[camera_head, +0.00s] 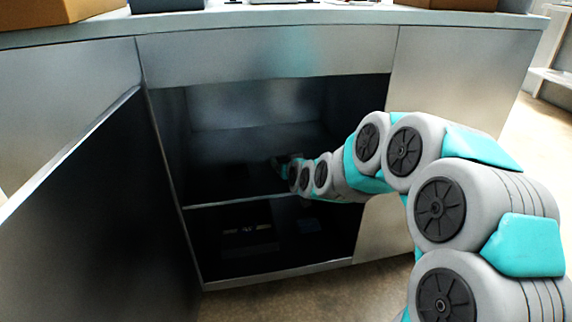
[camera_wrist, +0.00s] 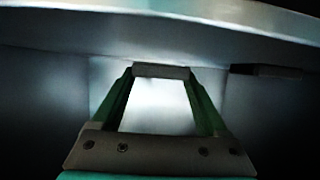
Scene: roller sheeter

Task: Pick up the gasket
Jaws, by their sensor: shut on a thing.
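My gripper (camera_wrist: 161,72) shows in the wrist view, with its two green fingers reaching forward. A short grey bar-like piece spans the gap between the fingertips; it appears to be the gasket (camera_wrist: 161,71), seen edge-on, and the fingers are shut on it. In the head view, my gripper (camera_head: 283,163) is inside the open cabinet (camera_head: 268,68), in the dark space above the shelf (camera_head: 235,202). It is small and dark there, and the gasket cannot be made out in that view.
A dark flat thing (camera_wrist: 266,70) lies to the right of the fingers. A shelf or panel edge (camera_wrist: 200,22) crosses the top of the wrist view. The cabinet's open door (camera_head: 85,205) stands at left. Dark items (camera_head: 248,230) lie in the lower compartment.

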